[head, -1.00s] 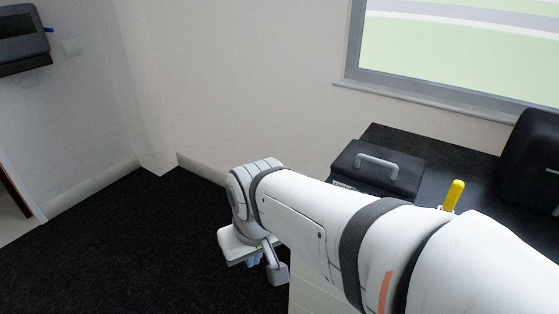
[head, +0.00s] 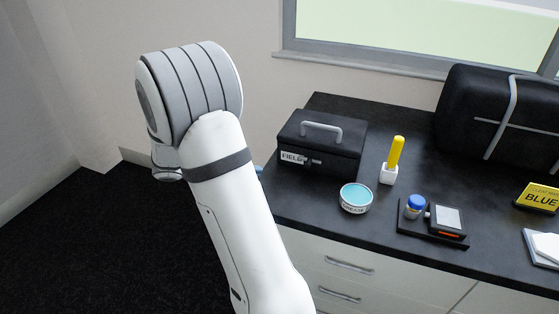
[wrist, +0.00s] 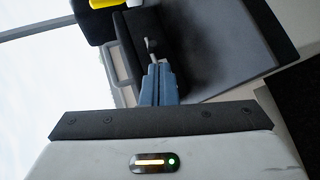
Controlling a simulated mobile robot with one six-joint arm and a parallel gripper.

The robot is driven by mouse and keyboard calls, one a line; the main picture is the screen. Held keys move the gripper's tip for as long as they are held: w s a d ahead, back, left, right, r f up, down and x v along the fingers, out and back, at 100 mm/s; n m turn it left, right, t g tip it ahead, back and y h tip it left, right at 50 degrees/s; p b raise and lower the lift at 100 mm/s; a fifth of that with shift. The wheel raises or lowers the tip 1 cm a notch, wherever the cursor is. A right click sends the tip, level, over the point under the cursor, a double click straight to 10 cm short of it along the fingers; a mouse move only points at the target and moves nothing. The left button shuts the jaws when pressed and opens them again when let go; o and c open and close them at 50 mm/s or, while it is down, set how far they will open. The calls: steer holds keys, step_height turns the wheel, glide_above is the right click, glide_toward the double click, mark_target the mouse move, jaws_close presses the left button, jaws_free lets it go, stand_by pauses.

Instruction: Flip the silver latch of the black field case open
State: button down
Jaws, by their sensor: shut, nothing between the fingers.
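The black field case (head: 335,150) stands at the left end of the dark counter, lid down, with a grey handle on top and a "FIELD" label on its front. Its small silver latch (head: 314,161) is on the front beside the label. In the wrist view a small silver piece, likely the latch (wrist: 151,45), shows against the dark case (wrist: 142,30). My gripper's blue fingers (wrist: 160,70) are together and empty, their tips close to that piece; contact cannot be told. In the head view my arm hides nearly all of the gripper; only a blue sliver shows left of the case.
On the counter (head: 300,205) right of the case are a yellow-handled tool in a white holder (head: 391,165), a round teal-topped tin (head: 355,198), a tray with a blue-capped jar (head: 415,206) and a black bag (head: 500,120). The floor at left is clear.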

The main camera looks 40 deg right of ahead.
steer(key=w+h, duration=0.1)
steer(key=w+d+f+h, duration=0.1)
steer(key=w, duration=0.1)
steer(key=w+d+f, duration=0.1)
steer(key=shift+w+d+h, duration=0.25)
steer(key=shift+h, duration=0.15)
steer(key=p, duration=0.2)
glide_toward(307, 160)
steer(key=d, duration=0.1)
steer(key=w+d, duration=0.1)
steer(key=d, duration=0.1)
steer(key=shift+w, duration=0.15)
steer(key=s, duration=0.1)
steer(key=s+d+p, duration=0.1)
steer(key=shift+s+d+f, duration=0.3)
steer(key=shift+s+f, duration=0.1)
steer(key=shift+s+d+f, duration=0.2)
steer(key=shift+s, duration=0.1)
